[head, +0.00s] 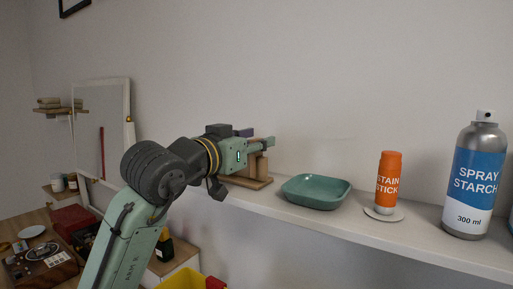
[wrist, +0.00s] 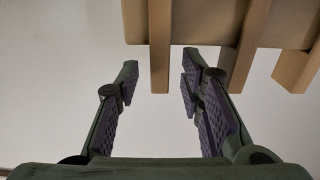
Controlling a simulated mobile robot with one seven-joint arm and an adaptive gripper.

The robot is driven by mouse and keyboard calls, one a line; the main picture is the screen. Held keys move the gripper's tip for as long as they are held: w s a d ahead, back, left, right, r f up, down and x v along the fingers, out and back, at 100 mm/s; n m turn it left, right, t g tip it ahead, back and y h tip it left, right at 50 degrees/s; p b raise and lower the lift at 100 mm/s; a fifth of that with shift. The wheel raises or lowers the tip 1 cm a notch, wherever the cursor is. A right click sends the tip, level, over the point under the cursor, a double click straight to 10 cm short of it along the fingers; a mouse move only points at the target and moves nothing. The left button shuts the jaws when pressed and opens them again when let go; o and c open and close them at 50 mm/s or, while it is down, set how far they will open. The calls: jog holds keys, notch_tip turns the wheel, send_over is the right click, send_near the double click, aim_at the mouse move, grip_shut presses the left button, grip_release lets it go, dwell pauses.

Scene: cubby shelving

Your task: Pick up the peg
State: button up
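A wooden stand (head: 246,181) with upright wooden posts stands on the white shelf, partly hidden behind my gripper (head: 266,145). In the wrist view the stand's board (wrist: 200,22) crosses the top. A slim wooden peg (wrist: 158,55) runs down from it, and two other wooden pieces, a middle bar (wrist: 243,50) and a right bar (wrist: 300,65), show to the right. My gripper (wrist: 161,75) is open. The slim peg's end lies between the two fingers in the picture, with a gap on each side. I cannot tell how deep it sits between the pads.
On the shelf (head: 340,222), right of the stand, are a green dish (head: 316,191), an orange stain stick (head: 389,178) on a round pale base, and a spray starch can (head: 474,180). A leaning framed panel (head: 102,120) and cluttered lower surfaces are at the left.

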jog(key=shift+c, duration=0.4)
grip_shut()
